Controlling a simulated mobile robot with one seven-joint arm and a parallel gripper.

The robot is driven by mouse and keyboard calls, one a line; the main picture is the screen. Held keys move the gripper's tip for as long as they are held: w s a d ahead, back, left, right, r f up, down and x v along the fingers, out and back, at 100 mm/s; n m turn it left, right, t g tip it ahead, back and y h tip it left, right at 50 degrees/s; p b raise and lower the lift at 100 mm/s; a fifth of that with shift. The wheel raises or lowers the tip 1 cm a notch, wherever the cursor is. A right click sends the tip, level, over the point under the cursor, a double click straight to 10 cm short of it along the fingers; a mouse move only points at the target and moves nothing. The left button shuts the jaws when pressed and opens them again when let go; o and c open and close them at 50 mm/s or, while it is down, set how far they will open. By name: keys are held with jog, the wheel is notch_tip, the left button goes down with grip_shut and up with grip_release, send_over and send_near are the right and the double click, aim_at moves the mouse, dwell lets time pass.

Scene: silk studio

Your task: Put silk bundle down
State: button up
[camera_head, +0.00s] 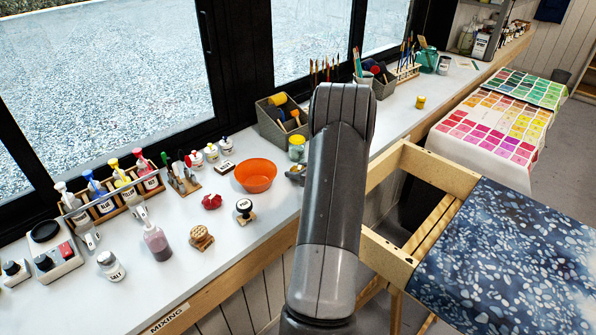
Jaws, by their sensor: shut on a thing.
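My arm rises through the middle of the head view, and its links hide whatever is behind them. I cannot make out my gripper's fingers, nor anything held in them. A small grey part (295,173) shows at the left edge of the arm; I cannot tell whether it belongs to my gripper or lies on the bench. No silk bundle can be identified for certain. A small red crumpled thing (212,202) lies on the white bench (245,222), in front of an orange bowl (256,175); I cannot tell whether it is silk.
Dye bottles stand in a wooden rack (113,199) at the left. A wooden stamp (201,238) and a dark-knobbed stamp (244,210) are nearby. A grey bin (272,130) stands at the back. A wooden frame (432,172) with blue patterned cloth (515,262) is at the right.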

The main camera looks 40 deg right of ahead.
jog(key=shift+f, duration=0.1)
jog(key=o, duration=0.9)
jog(key=shift+o, duration=0.2)
jog(key=shift+s+r, duration=0.25)
jog(key=shift+s, duration=0.05)
jog(key=v, duration=1.1)
jog(key=shift+s+r, duration=0.15)
jog(key=shift+s, duration=0.05)
